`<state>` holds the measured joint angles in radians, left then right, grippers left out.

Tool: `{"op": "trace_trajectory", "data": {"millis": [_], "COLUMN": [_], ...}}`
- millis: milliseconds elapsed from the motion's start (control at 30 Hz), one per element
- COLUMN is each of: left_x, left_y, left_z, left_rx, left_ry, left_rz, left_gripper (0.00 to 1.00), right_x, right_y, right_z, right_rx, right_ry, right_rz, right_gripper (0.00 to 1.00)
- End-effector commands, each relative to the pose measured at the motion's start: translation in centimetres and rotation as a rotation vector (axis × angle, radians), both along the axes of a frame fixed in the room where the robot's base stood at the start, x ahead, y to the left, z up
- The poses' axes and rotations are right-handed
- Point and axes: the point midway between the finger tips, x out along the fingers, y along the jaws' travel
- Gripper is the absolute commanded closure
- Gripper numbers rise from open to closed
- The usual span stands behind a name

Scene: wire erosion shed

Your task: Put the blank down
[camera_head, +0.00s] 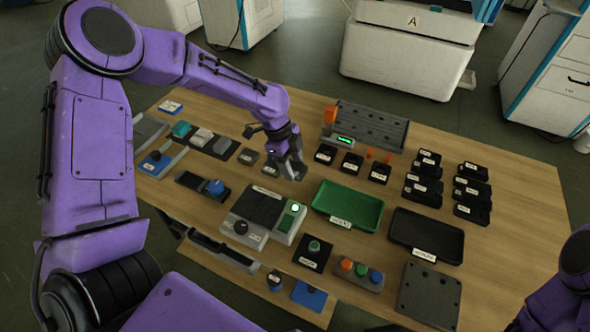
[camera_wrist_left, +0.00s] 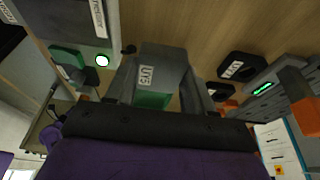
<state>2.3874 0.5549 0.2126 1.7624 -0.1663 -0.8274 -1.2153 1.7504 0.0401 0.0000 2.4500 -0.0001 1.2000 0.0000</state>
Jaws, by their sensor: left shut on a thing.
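My left gripper (camera_head: 292,170) is above the middle of the wooden table, to the upper left of the green tray (camera_head: 347,207). In the left wrist view the gripper (camera_wrist_left: 163,92) is shut on a grey block, the blank (camera_wrist_left: 165,62), with a white label on its face and a finger on either side. A green patch shows low on it. In the head view the blank is mostly hidden by the gripper, and whether it touches the table cannot be told. My right gripper is out of view; only part of the right arm shows at the lower right.
A grey machine with a lit green button (camera_head: 290,217) stands left of the green tray. A black tray (camera_head: 427,237) lies to its right. Small black labelled pieces (camera_head: 351,163) and an orange post with a green display (camera_head: 344,141) are behind. Bare wood lies right of the black tray.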

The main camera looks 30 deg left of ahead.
Motion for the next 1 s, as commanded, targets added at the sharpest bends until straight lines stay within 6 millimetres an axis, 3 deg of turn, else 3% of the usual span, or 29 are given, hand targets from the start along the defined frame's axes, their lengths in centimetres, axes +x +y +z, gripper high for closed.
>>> {"op": "trace_trajectory", "data": {"millis": [100,300,500,867,900,967,1000], "left_x": [1.7,3.3,3.2,3.2,3.1,3.1,3.1], "left_y": [0.5,1.0,0.9,0.9,0.9,0.9,0.9], "left_z": [-2.2,-4.2,-6.8,-7.4,-7.4,-7.4,-7.4], "left_rx": [0.000,0.000,0.000,0.000,0.001,0.001,0.001], "left_ry": [0.002,0.001,-0.001,-0.002,-0.001,-0.001,0.000], "left_rz": [0.002,0.002,0.000,0.001,0.000,0.000,0.000], "left_gripper": [0.98,0.98,0.98,0.98,0.37,0.22,0.22], "right_x": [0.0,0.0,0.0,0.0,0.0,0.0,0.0], "right_y": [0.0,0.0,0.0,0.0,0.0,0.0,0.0], "right_z": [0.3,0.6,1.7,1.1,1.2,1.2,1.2], "right_rx": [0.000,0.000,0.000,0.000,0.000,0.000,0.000], "right_ry": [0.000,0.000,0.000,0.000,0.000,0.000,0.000], "right_rz": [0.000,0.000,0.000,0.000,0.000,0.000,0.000], "right_gripper": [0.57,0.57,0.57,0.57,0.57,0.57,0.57]}}
